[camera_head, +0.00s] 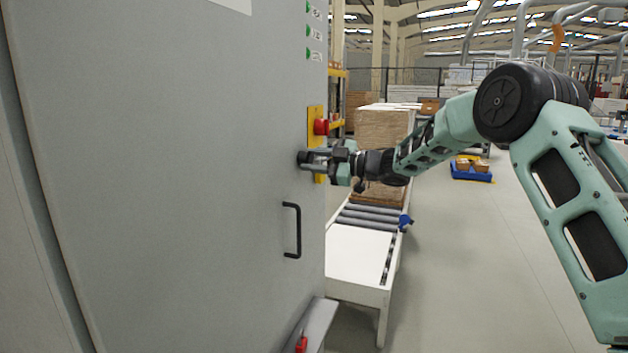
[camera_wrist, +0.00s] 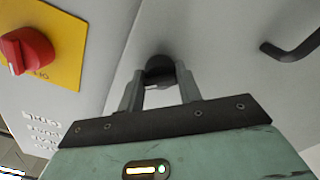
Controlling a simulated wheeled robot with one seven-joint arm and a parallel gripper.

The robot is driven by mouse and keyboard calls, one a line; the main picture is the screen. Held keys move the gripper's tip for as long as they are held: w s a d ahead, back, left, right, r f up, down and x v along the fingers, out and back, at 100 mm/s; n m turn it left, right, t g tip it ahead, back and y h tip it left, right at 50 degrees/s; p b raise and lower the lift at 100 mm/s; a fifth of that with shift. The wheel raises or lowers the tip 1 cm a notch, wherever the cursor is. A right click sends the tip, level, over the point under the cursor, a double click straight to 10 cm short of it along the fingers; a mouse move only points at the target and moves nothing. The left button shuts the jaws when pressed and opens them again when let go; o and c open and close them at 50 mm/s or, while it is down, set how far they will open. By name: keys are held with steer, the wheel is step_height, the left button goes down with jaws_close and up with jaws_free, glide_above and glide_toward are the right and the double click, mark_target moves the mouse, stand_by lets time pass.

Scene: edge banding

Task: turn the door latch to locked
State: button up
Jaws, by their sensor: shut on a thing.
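The door latch (camera_wrist: 160,68) is a small dark round knob on the grey cabinet door. It also shows in the head view as a dark knob (camera_head: 303,158) near the door's right edge, above the handle. My gripper (camera_head: 312,158) reaches it from the right. In the wrist view my gripper (camera_wrist: 160,82) has one finger on each side of the knob and is shut on it. The fingers partly hide the latch, and I cannot tell which way it is turned.
A black door handle (camera_head: 293,230) is below the latch. A red rotary switch (camera_wrist: 27,50) on a yellow plate (camera_wrist: 66,45) sits close by, around the cabinet corner. A roller conveyor (camera_head: 370,217) with stacked boards (camera_head: 382,130) stands behind.

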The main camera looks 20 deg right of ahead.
steer(key=n+b, duration=0.9)
steer(key=b, duration=0.3)
steer(key=shift+n, duration=0.4)
steer(key=o, duration=1)
steer(key=shift+d, duration=0.1)
steer(key=b+v, duration=0.3)
steer(key=v, duration=1.4)
steer(key=shift+s+d+r, duration=0.1)
